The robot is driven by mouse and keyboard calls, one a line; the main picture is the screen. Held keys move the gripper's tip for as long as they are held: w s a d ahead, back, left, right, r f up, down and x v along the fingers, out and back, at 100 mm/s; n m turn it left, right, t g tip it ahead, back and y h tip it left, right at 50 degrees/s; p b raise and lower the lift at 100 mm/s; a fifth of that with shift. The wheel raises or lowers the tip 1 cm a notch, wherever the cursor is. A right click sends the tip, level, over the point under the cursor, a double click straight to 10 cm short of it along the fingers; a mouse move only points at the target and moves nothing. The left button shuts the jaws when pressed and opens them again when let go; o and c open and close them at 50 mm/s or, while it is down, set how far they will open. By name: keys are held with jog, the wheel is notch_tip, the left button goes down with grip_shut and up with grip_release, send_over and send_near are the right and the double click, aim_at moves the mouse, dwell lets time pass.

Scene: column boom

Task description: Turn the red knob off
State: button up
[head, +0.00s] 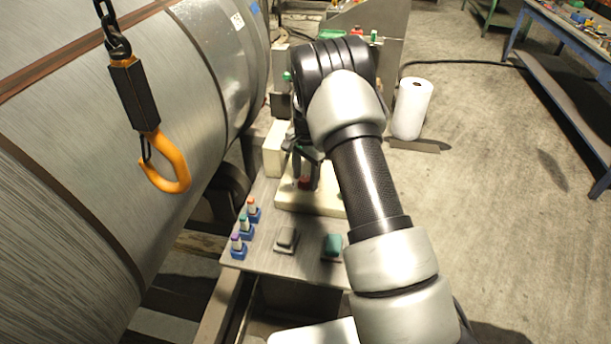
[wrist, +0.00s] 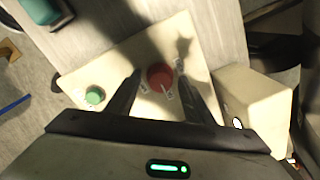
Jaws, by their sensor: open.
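The red knob (wrist: 160,77) sits on a cream panel (wrist: 110,62) in the wrist view, with small white labels around it. My gripper (wrist: 157,84) is open, with one finger to the left of the red knob and one to the right. I cannot tell whether either finger touches it. In the head view the red knob (head: 305,182) shows as a small dark red patch below my gripper (head: 308,172), partly hidden by the fingers. A green knob (wrist: 95,96) sits on the same panel to the left.
A cream box (wrist: 252,110) stands close to the right finger. Several small blue-based pieces (head: 245,225) and a grey block (head: 287,238) lie on the bench. An orange hook (head: 172,172) hangs at the left beside a large metal cylinder (head: 150,60).

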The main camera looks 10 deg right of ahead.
jog(key=c, duration=1.1)
jog(key=shift+o, duration=0.2)
jog(key=shift+n+b, duration=0.3)
jog(key=n+b, duration=0.2)
jog(key=n, duration=0.1)
jog(key=shift+f, duration=0.15)
jog(key=n+b, duration=0.2)
jog(key=n, duration=0.3)
jog(key=n+b, duration=0.1)
jog(key=n, duration=0.3)
jog(key=shift+w+n, duration=0.1)
jog(key=shift+n, duration=0.2)
jog(key=n, duration=0.4)
jog(key=shift+a+r+n+g+b, duration=0.1)
jog(key=shift+r+n+g+b, duration=0.1)
jog(key=shift+n+g+b, duration=0.15)
